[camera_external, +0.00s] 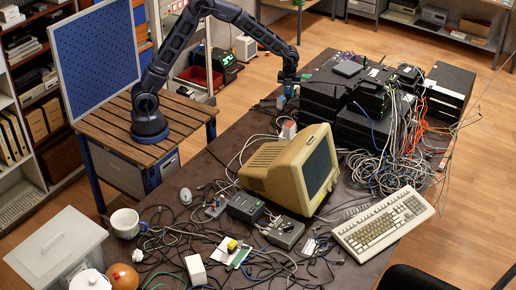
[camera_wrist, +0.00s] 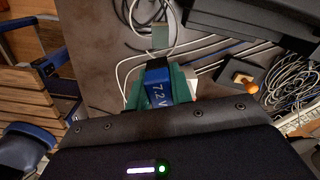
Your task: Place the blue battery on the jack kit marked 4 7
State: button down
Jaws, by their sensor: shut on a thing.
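The blue battery (camera_wrist: 157,88), marked 7.2 V, is between the green fingers of my gripper (camera_wrist: 160,100) in the wrist view. In the external view my gripper (camera_external: 289,79) is above the far part of the table, left of the stacked black gear, and the blue battery (camera_external: 289,91) hangs below it. It appears held clear of the tabletop. No marking 4 7 is readable in either view, so I cannot tell which item is the jack kit. A green-and-white board with a yellow part (camera_external: 232,246) lies among cables near the front.
Black network gear (camera_external: 335,92) with tangled cables (camera_external: 385,165) stands at right. A beige monitor (camera_external: 290,170), a keyboard (camera_external: 383,220) and small dark boxes (camera_external: 246,208) crowd the middle. A small box with an orange knob (camera_wrist: 241,76) lies right of the battery in the wrist view.

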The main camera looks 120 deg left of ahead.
aim_at(288, 97)
notch_tip(288, 97, down, 15)
jog(key=shift+f, duration=0.1)
dwell(0.5)
jog(key=c, duration=1.3)
grip_release()
jog(key=shift+f, duration=0.1)
jog(key=shift+o, duration=0.2)
notch_tip(288, 97, up, 12)
jog(key=shift+r, duration=0.2)
